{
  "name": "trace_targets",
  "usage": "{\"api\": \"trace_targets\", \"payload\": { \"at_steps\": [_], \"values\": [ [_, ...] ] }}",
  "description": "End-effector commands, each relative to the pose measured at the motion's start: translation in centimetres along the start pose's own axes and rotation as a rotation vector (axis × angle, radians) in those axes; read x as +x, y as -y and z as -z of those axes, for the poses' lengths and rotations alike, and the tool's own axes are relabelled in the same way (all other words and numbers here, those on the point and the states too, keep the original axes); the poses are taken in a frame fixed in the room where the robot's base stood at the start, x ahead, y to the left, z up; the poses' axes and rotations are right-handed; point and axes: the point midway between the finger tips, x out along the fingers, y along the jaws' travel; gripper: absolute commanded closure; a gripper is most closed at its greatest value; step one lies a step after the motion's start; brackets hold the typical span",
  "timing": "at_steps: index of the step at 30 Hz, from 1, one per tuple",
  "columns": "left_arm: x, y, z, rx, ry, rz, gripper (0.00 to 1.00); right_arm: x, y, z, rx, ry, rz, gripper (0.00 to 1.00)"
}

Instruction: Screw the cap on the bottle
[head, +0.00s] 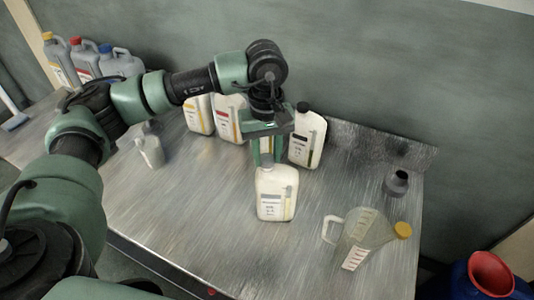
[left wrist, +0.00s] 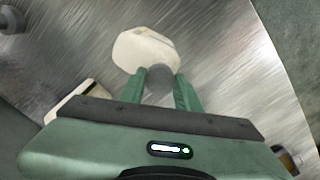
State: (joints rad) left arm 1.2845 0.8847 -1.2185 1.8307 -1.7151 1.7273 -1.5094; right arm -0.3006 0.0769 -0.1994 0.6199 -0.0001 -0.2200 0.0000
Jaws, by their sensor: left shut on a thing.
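The cream bottle (head: 276,199) with a printed label stands upright on the metal table, near the middle of the head view. It also shows in the left wrist view (left wrist: 145,46). My left gripper (head: 265,157) reaches down from above, right over the bottle's top. In the left wrist view, its green fingers (left wrist: 162,82) are shut on a grey cap (left wrist: 158,80) at the bottle's top end. The fingers partly hide the cap and neck, so I cannot tell how far the cap is seated. My right gripper is not in view.
A black-capped bottle (head: 307,138) stands just behind, and other cream bottles (head: 229,122) stand left of it. The table's front is clear.

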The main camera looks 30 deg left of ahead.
Motion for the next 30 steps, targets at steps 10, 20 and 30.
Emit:
{"api": "trace_targets", "payload": {
  "at_steps": [10, 20, 30],
  "values": [
    [0.09, 0.00, -0.01, 0.000, 0.000, 0.000, 1.00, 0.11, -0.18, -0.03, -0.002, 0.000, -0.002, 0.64],
    [0.44, 0.00, -0.01, 0.000, 0.000, 0.000, 1.00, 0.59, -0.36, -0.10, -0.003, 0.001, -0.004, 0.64],
    [0.51, 0.00, 0.00, 0.000, 0.000, 0.000, 0.42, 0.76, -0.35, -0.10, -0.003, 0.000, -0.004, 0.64]
  ]
}}
